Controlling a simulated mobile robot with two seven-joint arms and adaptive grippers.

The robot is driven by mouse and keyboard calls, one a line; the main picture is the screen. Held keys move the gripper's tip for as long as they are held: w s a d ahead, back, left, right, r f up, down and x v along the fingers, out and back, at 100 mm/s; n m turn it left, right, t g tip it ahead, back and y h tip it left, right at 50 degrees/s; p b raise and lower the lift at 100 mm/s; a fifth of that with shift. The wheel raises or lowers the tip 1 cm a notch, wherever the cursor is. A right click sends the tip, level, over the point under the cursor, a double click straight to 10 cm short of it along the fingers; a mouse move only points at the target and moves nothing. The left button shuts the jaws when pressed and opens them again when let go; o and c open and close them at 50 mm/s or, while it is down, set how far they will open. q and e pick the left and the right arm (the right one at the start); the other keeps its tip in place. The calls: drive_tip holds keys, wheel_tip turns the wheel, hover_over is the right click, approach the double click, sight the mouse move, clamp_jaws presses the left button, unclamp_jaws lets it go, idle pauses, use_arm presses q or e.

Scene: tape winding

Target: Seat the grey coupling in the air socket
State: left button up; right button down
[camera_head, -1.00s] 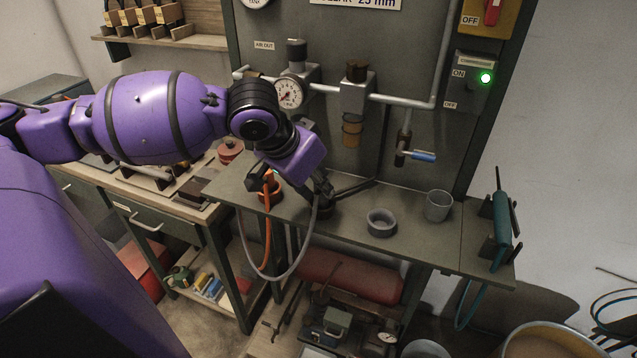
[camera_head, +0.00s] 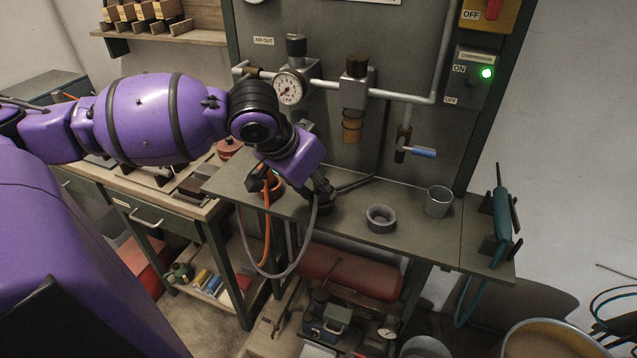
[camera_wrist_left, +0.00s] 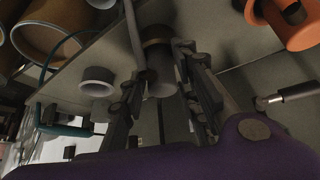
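My left gripper (camera_head: 322,192) is low over the narrow grey bench below the pipework in the head view. In the left wrist view its fingers (camera_wrist_left: 160,75) are closed on either side of the grey coupling (camera_wrist_left: 160,83), a grey cylinder with a brass-coloured ring. A grey hose (camera_head: 314,222) runs from it in a loop below the bench edge. The gripper mostly hides the coupling in the head view. The "AIR OUT" label (camera_head: 263,41) is on the panel above a pipe end with a brass fitting (camera_head: 254,73), likely the air socket, up and left of the gripper. My right gripper is out of view.
An orange hose (camera_head: 267,235) hangs beside the grey one, near an orange cup (camera_wrist_left: 290,22). A gauge (camera_head: 289,88) and pipe stand above the gripper. A grey ring (camera_head: 381,218), grey cup (camera_head: 438,201) and teal tool (camera_head: 502,215) occupy the bench's right.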

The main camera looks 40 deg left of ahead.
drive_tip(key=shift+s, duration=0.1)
